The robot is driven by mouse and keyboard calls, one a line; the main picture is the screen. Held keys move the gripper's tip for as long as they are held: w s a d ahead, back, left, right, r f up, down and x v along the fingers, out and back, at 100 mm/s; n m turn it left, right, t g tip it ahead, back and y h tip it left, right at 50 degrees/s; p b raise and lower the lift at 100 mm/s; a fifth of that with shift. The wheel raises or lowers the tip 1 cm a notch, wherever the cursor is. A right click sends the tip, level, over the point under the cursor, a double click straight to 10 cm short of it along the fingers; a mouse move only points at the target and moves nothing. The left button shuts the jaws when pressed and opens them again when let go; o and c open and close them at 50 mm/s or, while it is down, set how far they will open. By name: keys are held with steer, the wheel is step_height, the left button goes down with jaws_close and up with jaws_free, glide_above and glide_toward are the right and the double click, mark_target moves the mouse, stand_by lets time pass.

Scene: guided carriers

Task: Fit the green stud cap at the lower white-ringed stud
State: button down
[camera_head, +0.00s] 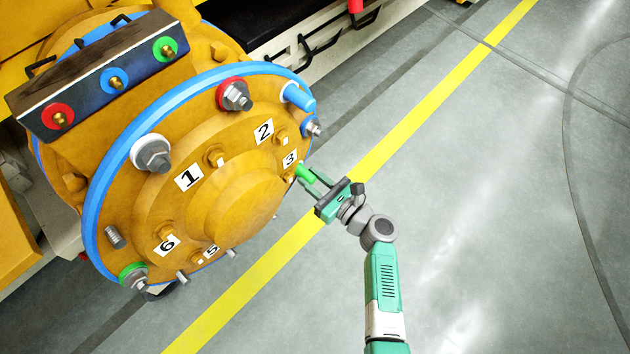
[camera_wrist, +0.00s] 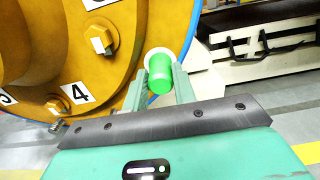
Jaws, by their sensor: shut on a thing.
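My gripper (camera_head: 312,181) is shut on the green stud cap (camera_head: 305,172) at the right edge of the orange hub (camera_head: 235,190). In the wrist view the green cap (camera_wrist: 160,74) sits between the two fingers of my gripper (camera_wrist: 159,82). A white ring (camera_wrist: 157,52) shows directly behind the cap at the hub's rim. The cap lines up closely with this ring and hides its stud; I cannot tell whether the cap is on the stud. In the head view this lower white ring is not clearly visible.
Another white-ringed stud (camera_head: 152,153) carries a nut at upper left. A blue cap (camera_head: 298,97) and a red-ringed stud (camera_head: 235,95) are along the upper rim. Number 4 plate (camera_wrist: 78,93) is left of the cap. Open floor (camera_head: 480,200) lies to the right.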

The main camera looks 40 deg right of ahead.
steer(key=c, duration=1.1)
jaws_free()
steer(key=shift+o, duration=0.2)
steer(key=s+p, duration=0.3)
steer(key=s, duration=0.4)
steer(key=shift+s+d, duration=0.35)
steer(key=shift+s, duration=0.05)
